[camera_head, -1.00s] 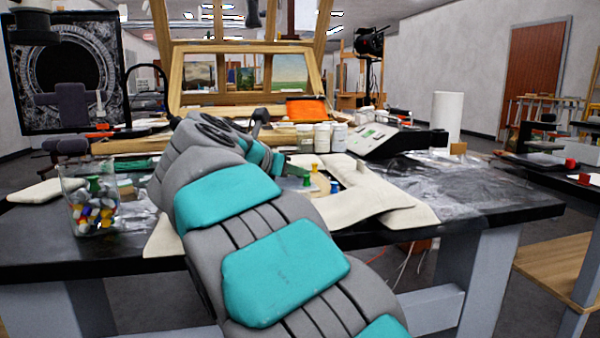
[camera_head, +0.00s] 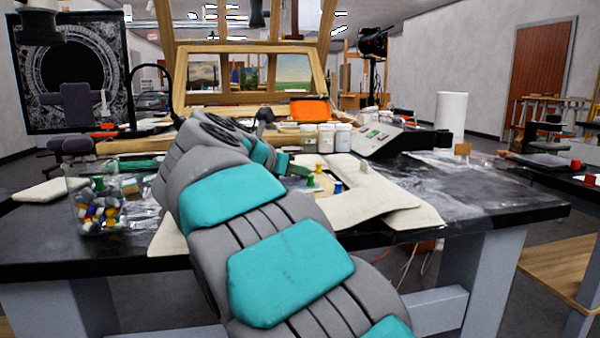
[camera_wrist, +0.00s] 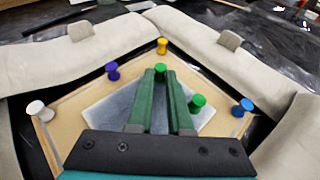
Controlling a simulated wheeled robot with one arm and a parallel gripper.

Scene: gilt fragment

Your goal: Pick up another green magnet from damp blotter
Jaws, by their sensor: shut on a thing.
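My gripper (camera_wrist: 162,76) has two green fingers, shut on a green magnet (camera_wrist: 160,70) at their tips in the wrist view. Another green magnet (camera_wrist: 197,101) stands just right of the fingers, near the right edge of the pale grey damp blotter (camera_wrist: 108,112). The fingers hide the blotter's middle. In the head view my grey and teal arm covers much of the work area, and the held magnet cannot be made out there.
Purple (camera_wrist: 112,70), yellow (camera_wrist: 162,46), blue (camera_wrist: 246,105) and white (camera_wrist: 36,108) magnets stand on the wooden board (camera_wrist: 72,104) around the blotter. Pale padded cushions (camera_wrist: 75,48) border it. A clear jar (camera_head: 98,212) of coloured pieces stands left of my arm.

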